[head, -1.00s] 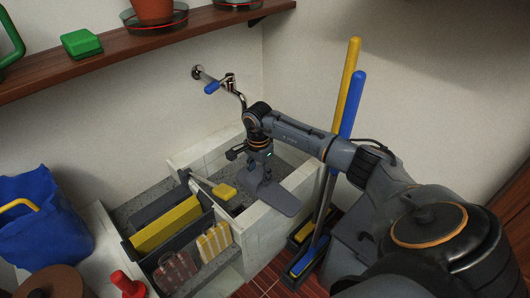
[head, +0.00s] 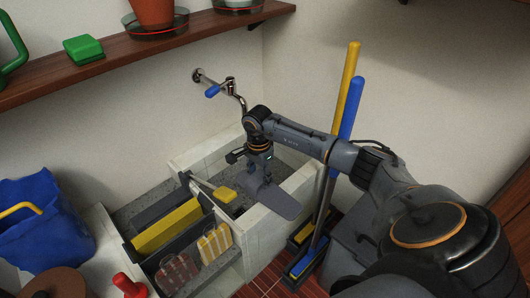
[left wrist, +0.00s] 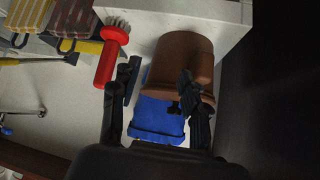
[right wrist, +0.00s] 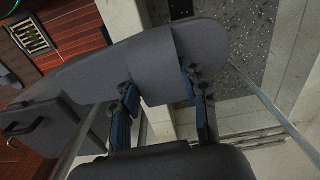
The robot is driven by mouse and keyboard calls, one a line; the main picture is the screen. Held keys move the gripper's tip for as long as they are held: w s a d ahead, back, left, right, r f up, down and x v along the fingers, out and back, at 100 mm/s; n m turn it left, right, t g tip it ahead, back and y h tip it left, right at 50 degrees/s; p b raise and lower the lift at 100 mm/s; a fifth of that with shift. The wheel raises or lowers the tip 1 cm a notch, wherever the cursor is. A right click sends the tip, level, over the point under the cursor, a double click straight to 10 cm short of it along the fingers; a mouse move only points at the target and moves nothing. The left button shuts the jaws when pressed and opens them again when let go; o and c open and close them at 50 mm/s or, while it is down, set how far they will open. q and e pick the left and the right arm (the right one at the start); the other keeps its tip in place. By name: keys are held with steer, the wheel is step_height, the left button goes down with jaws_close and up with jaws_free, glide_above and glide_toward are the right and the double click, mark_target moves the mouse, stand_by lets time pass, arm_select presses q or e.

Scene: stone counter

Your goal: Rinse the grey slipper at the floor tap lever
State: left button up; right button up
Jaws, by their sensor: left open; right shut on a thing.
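The grey slipper (head: 279,203) is held over the front right wall of the stone basin (head: 255,228), its toe pointing right. My right gripper (head: 262,182) is shut on its strap; the right wrist view shows the fingers (right wrist: 160,90) at the strap of the slipper (right wrist: 90,75). The tap (head: 231,84) is on the back wall, with a blue lever (head: 212,90) up and left of the slipper. No water shows. My left gripper (left wrist: 160,85) is open and empty, above a brown pot (left wrist: 185,55) and blue bag (left wrist: 160,118); the head view does not show it.
Yellow (head: 347,85) and blue (head: 350,108) poles stand right of the basin. A wooden shelf (head: 150,42) runs above.

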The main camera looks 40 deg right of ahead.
mark_target(259, 183)
steer(key=shift+s+a+r+p, duration=0.25)
steer(key=shift+s+r+p, duration=0.1)
steer(key=shift+p, duration=0.15)
steer(key=shift+s+a+r+p, duration=0.5)
steer(key=shift+r+p, duration=0.2)
steer(key=shift+p, duration=0.3)
steer(key=shift+s+r, duration=0.15)
steer(key=shift+s, duration=0.05)
steer(key=shift+s+a+r+p, duration=0.4)
steer(key=shift+s+p, duration=0.05)
steer(key=shift+p, duration=0.45)
arm_select(q)
steer(key=s+a+f+g+y, duration=0.1)
steer(key=s+a+f+g, duration=0.1)
steer(key=s+f+g, duration=0.3)
steer(key=shift+s+a+f, duration=0.3)
steer(key=shift+s, duration=1.1)
arm_select(e)
steer(key=shift+s+a, duration=0.15)
